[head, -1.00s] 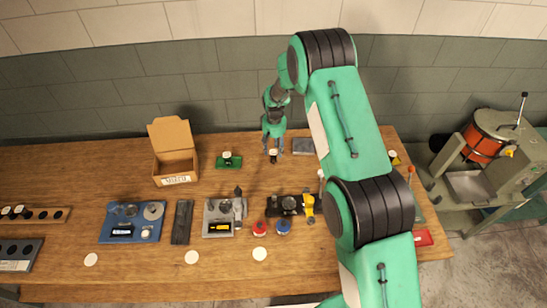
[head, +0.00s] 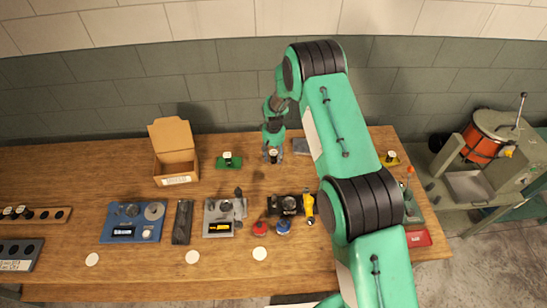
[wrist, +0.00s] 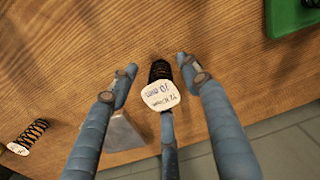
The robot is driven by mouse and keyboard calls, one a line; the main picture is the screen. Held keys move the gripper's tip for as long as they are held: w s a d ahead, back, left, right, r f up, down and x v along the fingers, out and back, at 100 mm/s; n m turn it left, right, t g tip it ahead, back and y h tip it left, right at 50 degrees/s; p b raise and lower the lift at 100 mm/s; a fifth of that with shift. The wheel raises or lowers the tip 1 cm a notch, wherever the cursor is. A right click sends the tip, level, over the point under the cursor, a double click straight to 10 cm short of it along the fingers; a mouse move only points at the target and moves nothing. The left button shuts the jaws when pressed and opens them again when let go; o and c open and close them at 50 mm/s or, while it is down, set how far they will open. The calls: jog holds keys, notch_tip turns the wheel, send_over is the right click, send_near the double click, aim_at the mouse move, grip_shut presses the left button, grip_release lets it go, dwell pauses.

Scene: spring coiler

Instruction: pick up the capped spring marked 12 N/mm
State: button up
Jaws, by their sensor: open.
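A dark coil spring (wrist: 160,71) with a white cap stands at the back of the wooden table. Its cap (wrist: 160,95) carries handwriting, upside down in the wrist view, that reads like 12 N/mm and 10 mm. My gripper (wrist: 155,72) is open, its blue-grey fingers spread around this spring, with one finger on each side and a third by the cap. No clear contact shows. In the head view my gripper (head: 273,158) is low over the table at the capped spring. A second white-capped spring (wrist: 30,136) lies to the left in the wrist view.
A grey block (wrist: 124,133) is close beside the left finger. A green plate (head: 229,162) with a capped piece and an open cardboard box (head: 175,165) are to the left. Blue (head: 133,222) and grey fixtures (head: 220,218) line the front. My arm covers the table's right part.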

jog(key=shift+f, duration=0.35)
dwell(0.3)
grip_shut()
